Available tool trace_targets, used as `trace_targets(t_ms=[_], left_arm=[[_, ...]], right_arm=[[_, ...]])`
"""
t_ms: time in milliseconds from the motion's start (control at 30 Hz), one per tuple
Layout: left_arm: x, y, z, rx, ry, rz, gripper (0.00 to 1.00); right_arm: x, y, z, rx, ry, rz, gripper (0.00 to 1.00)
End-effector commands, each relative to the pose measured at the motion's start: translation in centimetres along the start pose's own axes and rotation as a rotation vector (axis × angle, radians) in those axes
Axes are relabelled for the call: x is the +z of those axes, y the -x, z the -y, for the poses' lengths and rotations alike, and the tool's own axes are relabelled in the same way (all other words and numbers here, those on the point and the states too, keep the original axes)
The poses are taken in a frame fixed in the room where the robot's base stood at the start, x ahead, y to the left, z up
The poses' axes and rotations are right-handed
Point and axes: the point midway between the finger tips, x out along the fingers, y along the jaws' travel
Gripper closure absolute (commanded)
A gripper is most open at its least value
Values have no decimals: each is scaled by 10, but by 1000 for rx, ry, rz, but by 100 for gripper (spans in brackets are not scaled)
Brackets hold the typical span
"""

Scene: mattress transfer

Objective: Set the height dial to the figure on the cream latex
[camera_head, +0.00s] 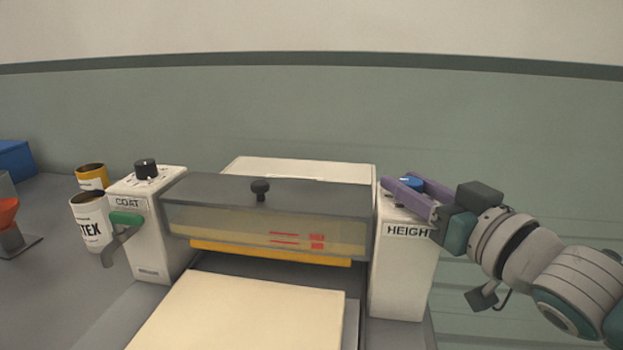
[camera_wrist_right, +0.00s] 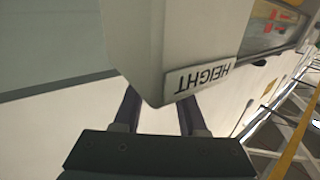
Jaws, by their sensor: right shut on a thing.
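In the right wrist view the HEIGHT post (camera_wrist_right: 170,50) hides the fingertips and the dial. A cream slab (camera_head: 240,315) lies flat in front of the machine; I see no figure on its visible top. My left gripper is not in view.
The machine's translucent cover (camera_head: 265,205) has a dark knob and small red marks, too blurred to read. At left stand the COAT post (camera_head: 150,240) with a black dial and green-handled lever, a can lettered TEX (camera_head: 90,222), and a yellow can (camera_head: 92,177).

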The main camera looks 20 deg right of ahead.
Motion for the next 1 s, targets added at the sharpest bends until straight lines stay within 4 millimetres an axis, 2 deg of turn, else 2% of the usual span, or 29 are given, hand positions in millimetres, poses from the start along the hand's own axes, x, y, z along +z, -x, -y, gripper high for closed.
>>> trace_targets(t_ms=[267,567,767,1000], left_arm=[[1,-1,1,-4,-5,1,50],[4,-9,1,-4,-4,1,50],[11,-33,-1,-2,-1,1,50],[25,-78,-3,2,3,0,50]], right_arm=[[0,0,-1,-33,4,1,100],[2,0,-2,-211,11,11,100],[6,-1,-3,-393,12,18,100],[9,-2,-4,-617,10,23,100]])
